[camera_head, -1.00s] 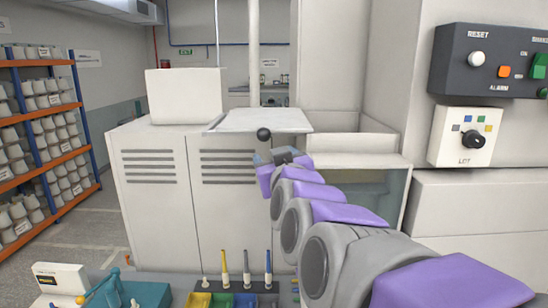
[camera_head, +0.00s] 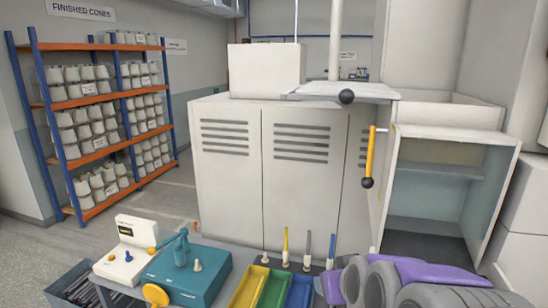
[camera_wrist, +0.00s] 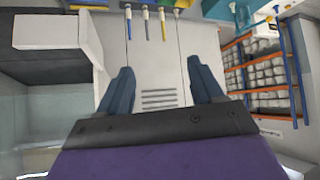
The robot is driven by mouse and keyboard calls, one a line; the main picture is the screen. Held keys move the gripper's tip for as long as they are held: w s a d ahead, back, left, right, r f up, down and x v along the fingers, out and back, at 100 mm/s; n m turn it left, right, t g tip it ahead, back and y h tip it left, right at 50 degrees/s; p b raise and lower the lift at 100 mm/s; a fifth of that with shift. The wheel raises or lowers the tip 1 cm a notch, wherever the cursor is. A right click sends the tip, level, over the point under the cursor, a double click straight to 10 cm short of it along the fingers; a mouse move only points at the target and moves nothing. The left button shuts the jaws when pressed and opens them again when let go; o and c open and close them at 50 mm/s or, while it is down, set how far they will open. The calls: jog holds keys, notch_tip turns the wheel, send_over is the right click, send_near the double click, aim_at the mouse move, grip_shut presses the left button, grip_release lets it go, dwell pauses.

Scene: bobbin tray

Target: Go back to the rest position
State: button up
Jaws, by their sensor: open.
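My purple and grey arm lies low at the bottom right of the head view. My gripper shows in the wrist view (camera_wrist: 161,78), with its two dark blue fingers wide apart and nothing between them. In the head view the arm's far end sits just right of the coloured trays, and its fingers cannot be made out there. The wrist picture looks upside down, with the grey vented cabinet (camera_wrist: 150,65) behind the fingers.
The blue, green and yellow trays (camera_head: 273,290) and several upright coloured-handled tools stand close left of my arm. A teal device (camera_head: 190,275) is further left. An open-fronted cabinet (camera_head: 398,195) with a yellow lever (camera_head: 370,155) is behind. Cone shelves (camera_head: 103,155) stand far left.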

jog(key=s+d+f+m+g+b, duration=0.1)
jog(key=s+f+g+b, duration=0.8)
jog(key=s+f, duration=1.5)
jog(key=shift+s+d+m+g+h+b, duration=0.2)
jog(key=shift+s+m+g+h+b, duration=0.1)
jog(key=shift+s+g, duration=0.75)
